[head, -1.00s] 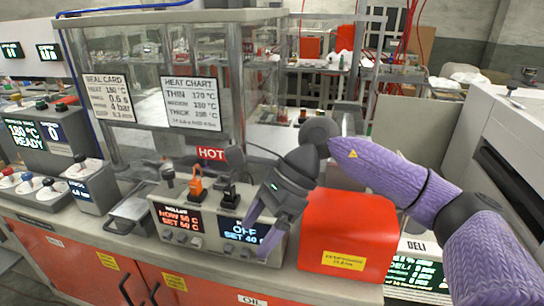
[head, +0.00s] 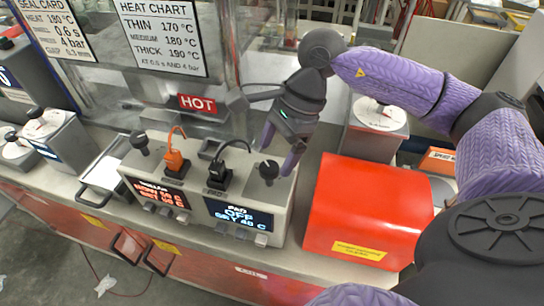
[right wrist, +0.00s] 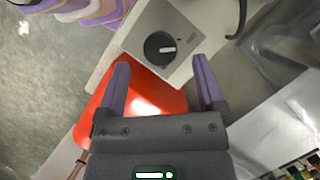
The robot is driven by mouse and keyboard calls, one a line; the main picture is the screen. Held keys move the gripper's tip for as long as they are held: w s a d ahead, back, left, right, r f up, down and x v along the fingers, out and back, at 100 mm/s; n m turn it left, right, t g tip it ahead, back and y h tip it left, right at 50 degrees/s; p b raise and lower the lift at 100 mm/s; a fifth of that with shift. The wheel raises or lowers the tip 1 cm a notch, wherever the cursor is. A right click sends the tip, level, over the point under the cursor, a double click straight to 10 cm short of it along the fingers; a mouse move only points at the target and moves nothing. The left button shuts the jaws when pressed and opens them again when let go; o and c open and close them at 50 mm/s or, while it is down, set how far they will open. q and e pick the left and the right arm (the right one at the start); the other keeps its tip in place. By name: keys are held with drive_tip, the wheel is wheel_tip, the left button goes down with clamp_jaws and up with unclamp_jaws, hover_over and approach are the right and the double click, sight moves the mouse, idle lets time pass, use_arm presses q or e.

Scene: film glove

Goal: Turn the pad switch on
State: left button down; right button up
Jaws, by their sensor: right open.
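The heater control box (head: 215,243) stands on the bench. Its pad display (head: 238,214) reads OFF and SET 40 C. The pad switch, a black rotary knob (head: 268,170), sits on the box top's right side. In the right wrist view the knob (right wrist: 160,46) shows a pale mark, on a grey plate. My right gripper (head: 277,158) is open and empty, right above the knob. In the right wrist view its two purple fingers (right wrist: 161,72) point towards the knob, which lies between their lines, slightly beyond the tips. Contact cannot be told. My left gripper is out of view.
Orange (head: 176,160) and black (head: 217,175) plugs with cables stand left of the knob. Another black knob (head: 139,141) is further left. A red box (head: 365,210) stands close on the right. A clear enclosure with a HOT sign (head: 198,103) is behind.

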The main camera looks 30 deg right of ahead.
sight(269, 175)
drive_tip(key=x, duration=0.2)
drive_tip(key=shift+a+f, duration=0.1)
drive_tip(key=shift+f, duration=0.15)
drive_tip(key=shift+a+f, duration=0.1)
drive_tip(key=shift+f, duration=0.05)
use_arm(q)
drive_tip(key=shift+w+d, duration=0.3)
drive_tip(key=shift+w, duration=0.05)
